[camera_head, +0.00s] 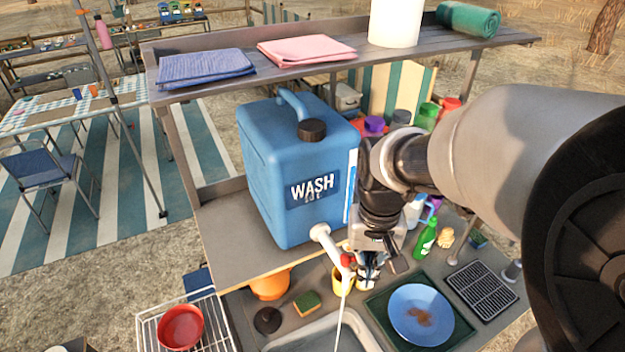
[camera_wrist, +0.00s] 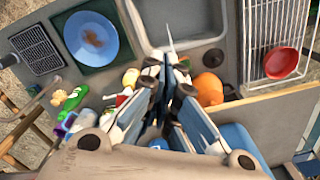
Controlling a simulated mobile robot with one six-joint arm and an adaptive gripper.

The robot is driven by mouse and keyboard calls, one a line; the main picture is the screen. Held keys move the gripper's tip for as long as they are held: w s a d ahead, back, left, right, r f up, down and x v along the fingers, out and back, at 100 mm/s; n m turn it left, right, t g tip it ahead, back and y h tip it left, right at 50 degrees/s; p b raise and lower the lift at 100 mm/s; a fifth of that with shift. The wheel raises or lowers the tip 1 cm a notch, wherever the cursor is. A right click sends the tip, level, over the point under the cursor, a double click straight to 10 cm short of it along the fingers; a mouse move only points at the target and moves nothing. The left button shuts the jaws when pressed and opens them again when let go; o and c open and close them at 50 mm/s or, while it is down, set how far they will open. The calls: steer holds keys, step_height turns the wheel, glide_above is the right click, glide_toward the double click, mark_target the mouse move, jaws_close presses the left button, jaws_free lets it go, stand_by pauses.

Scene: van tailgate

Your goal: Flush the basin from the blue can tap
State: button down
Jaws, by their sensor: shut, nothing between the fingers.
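The blue can (camera_head: 262,150), marked WASH, stands upright on the wooden shelf. Its white tap (camera_head: 321,234) has a red part (camera_head: 347,260) and points over the counter. A thin pale stream (camera_head: 341,318) runs from the tap down to the grey basin (camera_head: 300,338); it also shows in the wrist view (camera_wrist: 169,38). My gripper (camera_head: 368,284) is shut and empty, close beside the tap on its right; I cannot tell if it touches. In the wrist view my gripper (camera_wrist: 166,72) points toward the basin (camera_wrist: 183,40), and its fingers hide most of the tap.
A blue plate with a brown stain (camera_head: 420,312) lies right of the basin, near a drying grid (camera_head: 481,286). A green bottle (camera_head: 426,238), sponge (camera_head: 307,302), orange pot (camera_head: 270,285) and yellow mug (camera_head: 343,280) crowd the counter. A red bowl (camera_head: 181,327) sits in the wire rack.

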step_height(320, 180, up, 6)
steer(key=p, duration=0.5)
steer(key=shift+w+d, duration=0.2)
steer(key=shift+w, duration=0.05)
stand_by(0.4)
